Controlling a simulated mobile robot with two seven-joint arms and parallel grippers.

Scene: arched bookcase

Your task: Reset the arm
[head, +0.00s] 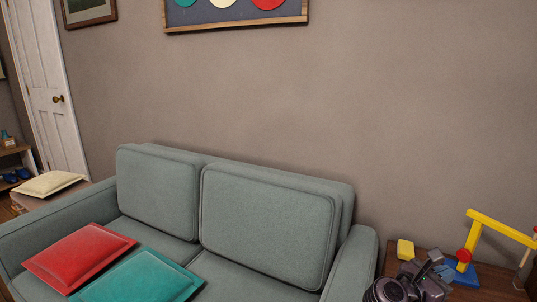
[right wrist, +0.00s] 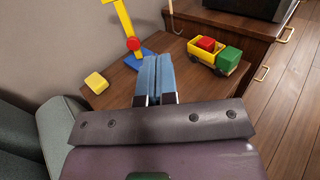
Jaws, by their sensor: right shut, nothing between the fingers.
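My right gripper (right wrist: 155,75) is shut and empty, its blue fingers pressed together over the wooden side table (right wrist: 120,96). In the head view my right gripper (head: 437,266) shows at the bottom right, in front of the side table (head: 488,285). My left gripper is in neither view.
On the table stand a yellow block (head: 405,249), a yellow crane toy (head: 497,226) with a blue base, and a toy truck (right wrist: 215,53) with coloured blocks. A grey-green sofa (head: 268,222) with red (head: 80,255) and teal (head: 140,278) cushions is left of it. A wall stands behind.

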